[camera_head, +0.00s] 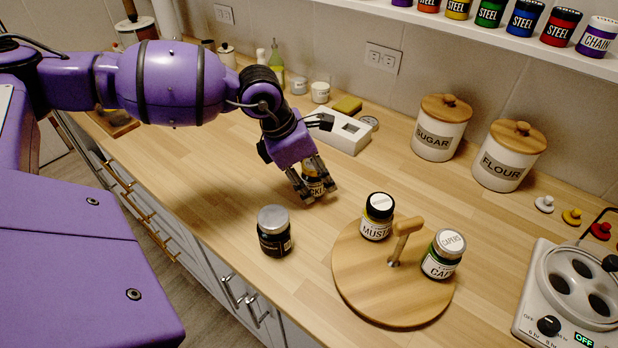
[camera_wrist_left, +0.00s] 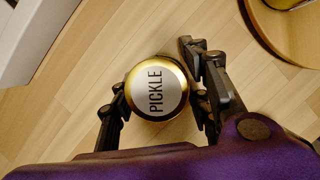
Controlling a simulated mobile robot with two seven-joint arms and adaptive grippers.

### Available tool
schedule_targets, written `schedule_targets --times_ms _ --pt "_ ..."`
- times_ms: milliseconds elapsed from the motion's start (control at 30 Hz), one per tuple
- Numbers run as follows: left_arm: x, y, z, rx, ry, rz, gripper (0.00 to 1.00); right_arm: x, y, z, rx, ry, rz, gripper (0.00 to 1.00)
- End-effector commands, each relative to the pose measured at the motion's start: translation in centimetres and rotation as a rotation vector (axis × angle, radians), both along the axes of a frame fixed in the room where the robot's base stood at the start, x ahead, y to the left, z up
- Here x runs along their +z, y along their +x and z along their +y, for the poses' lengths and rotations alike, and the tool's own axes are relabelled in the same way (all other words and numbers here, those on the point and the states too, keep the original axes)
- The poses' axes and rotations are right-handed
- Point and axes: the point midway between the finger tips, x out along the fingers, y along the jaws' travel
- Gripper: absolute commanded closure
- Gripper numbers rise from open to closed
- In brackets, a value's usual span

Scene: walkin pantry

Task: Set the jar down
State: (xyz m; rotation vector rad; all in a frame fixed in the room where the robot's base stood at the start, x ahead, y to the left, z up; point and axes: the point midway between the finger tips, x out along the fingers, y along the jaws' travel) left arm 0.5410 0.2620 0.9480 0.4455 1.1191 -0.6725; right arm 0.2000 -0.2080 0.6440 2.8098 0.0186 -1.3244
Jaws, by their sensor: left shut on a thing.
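My left gripper (camera_head: 318,195) reaches down over the wooden counter, shut on a small jar (camera_head: 314,186) with a dark body and a partly hidden label. In the left wrist view the jar's gold-rimmed lid (camera_wrist_left: 157,88) reads PICKLE and sits between the two fingers (camera_wrist_left: 160,100). The jar looks upright and at or very close to the counter; I cannot tell whether its base touches. My right gripper is not in view.
A round wooden turntable (camera_head: 375,284) with a handle bears a mustard jar (camera_head: 376,218) and a capers jar (camera_head: 441,255). A dark jar (camera_head: 273,232) with a grey lid stands near the front. A white scale (camera_head: 341,131) is behind the gripper. Sugar (camera_head: 438,132) and flour (camera_head: 506,160) canisters stand behind.

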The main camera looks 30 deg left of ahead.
Motion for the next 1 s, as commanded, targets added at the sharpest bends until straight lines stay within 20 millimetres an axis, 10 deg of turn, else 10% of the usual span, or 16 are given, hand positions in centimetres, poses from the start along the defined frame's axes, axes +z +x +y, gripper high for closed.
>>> schedule_targets --times_ms 167,200,333,767,1000 --pt "-0.4 0.0 0.0 0.000 -0.001 0.000 0.93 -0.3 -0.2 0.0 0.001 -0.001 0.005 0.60" --pt "-0.4 0.0 0.0 0.000 -0.001 0.001 0.54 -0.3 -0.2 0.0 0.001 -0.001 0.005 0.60" --pt "-0.3 0.0 0.0 0.000 0.000 0.000 0.38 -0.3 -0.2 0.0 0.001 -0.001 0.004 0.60" --pt "0.7 -0.1 0.2 0.001 0.001 -0.003 0.38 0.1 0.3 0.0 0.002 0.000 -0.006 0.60" --pt "4.9 -1.4 1.5 0.002 0.003 -0.003 0.38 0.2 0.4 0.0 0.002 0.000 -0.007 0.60"
